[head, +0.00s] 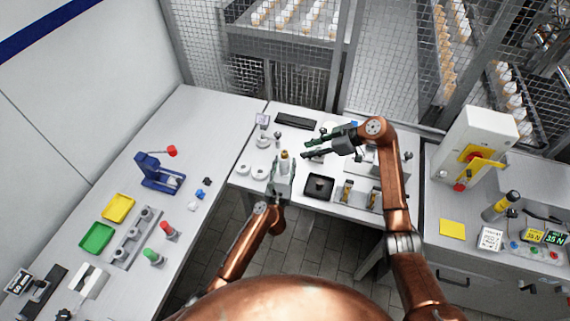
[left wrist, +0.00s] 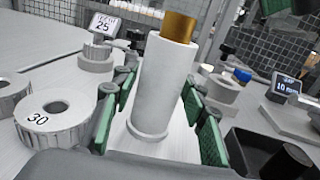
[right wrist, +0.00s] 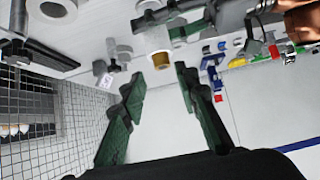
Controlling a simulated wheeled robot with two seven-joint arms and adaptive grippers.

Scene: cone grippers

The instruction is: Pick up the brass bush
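The brass bush (left wrist: 178,27) is a short gold ring at the top of an upright pale grey post (left wrist: 163,85). It also shows in the head view (head: 284,154) and in the right wrist view (right wrist: 161,58). My left gripper (head: 283,172) is low around the post, one green-padded finger on each side and below the bush. Its fingers look apart, with a slim gap to the post; contact is not clear. My right gripper (head: 306,149) is open and empty, to the right of the bush in the head view. The bush shows beyond its fingertips in the right wrist view.
Two pale rings lie left of the post, one marked 30 (left wrist: 57,118). A black tray (head: 319,187) with a dark peg is to the right. A display reading 25 (left wrist: 105,24) stands behind. A long black bar (head: 296,121) lies at the back.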

